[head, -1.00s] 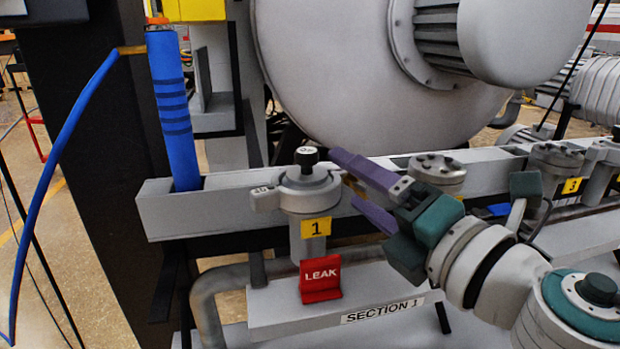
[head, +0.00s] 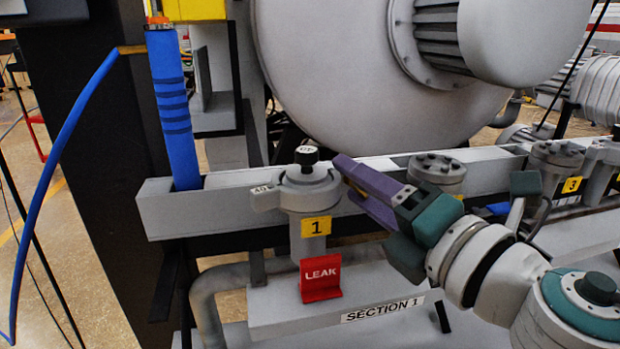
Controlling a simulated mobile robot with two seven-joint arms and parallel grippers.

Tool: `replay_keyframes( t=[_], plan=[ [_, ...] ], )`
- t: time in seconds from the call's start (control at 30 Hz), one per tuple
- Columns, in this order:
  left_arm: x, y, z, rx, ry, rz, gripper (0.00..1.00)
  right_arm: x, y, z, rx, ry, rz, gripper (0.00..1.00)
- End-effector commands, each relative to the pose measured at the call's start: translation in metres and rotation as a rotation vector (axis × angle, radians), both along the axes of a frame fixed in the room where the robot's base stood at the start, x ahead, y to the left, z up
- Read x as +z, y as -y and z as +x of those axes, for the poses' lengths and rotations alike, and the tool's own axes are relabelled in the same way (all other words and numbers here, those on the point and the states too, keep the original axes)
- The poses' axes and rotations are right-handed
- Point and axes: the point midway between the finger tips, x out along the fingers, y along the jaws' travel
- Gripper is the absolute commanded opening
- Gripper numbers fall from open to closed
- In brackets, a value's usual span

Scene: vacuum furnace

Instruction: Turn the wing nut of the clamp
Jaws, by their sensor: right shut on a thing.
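The clamp (head: 308,199) is a grey ring around the top of the port with the yellow "1" label, below a black-and-white knob. A small labelled tab sticks out on its left. My right gripper (head: 346,178), with purple fingers, reaches in from the right to the clamp's right side. Its fingers are closed there on the wing nut, which they hide. My left gripper is not in view.
A red LEAK sign (head: 320,278) stands below the port on the grey SECTION 1 ledge (head: 275,322). A bolted flange (head: 437,170) stands right behind my gripper. A blue hose (head: 172,110) rises at the left.

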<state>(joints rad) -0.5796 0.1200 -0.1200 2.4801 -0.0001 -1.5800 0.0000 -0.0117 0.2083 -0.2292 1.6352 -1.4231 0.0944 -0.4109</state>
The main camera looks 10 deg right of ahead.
Motion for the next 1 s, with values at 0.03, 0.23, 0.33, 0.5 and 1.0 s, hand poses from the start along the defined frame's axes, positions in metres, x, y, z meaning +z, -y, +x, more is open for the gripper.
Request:
replay_keyframes(
  t=[0.03,0.23,0.33,0.5,1.0],
  plan=[
    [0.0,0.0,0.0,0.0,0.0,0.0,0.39,0.0,0.0,0.0,0.0,0.0,0.0,0.0],
    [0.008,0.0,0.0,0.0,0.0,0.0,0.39,0.003,0.0,0.0,-0.002,-0.049,0.127,0.0],
    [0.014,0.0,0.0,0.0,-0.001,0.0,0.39,0.003,0.0,0.0,-0.005,-0.096,0.252,0.0],
    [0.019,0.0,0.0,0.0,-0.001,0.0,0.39,0.002,0.0,0.0,-0.007,-0.155,0.408,0.0],
    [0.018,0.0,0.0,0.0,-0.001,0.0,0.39,0.001,0.0,0.0,-0.006,-0.164,0.437,0.68]
  ],
)
